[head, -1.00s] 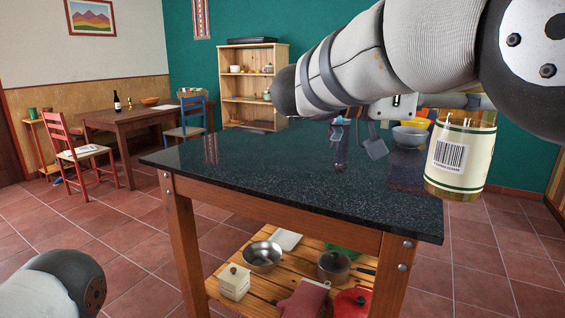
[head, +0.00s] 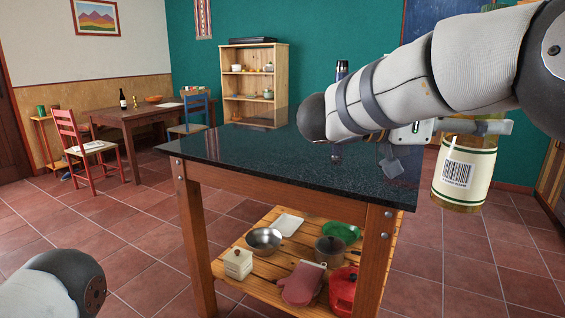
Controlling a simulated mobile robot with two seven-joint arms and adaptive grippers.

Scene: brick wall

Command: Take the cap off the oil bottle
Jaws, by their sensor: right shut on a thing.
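The oil bottle (head: 465,172) is at the right of the head view, with a cream label, a barcode and green bands. My right gripper (head: 478,127) is shut on it, around its body above the label. The bottle hangs roughly upright, in the air beside the table's right edge. My right arm hides its upper part. A small greenish piece shows above the arm, perhaps its top; I cannot tell whether the cap is on. Only a link of my left arm shows at the lower left; the left gripper is out of view.
The dark stone-topped table (head: 270,160) stands ahead. A dining table (head: 140,117) and chairs stand far left. The tiled floor at right is clear.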

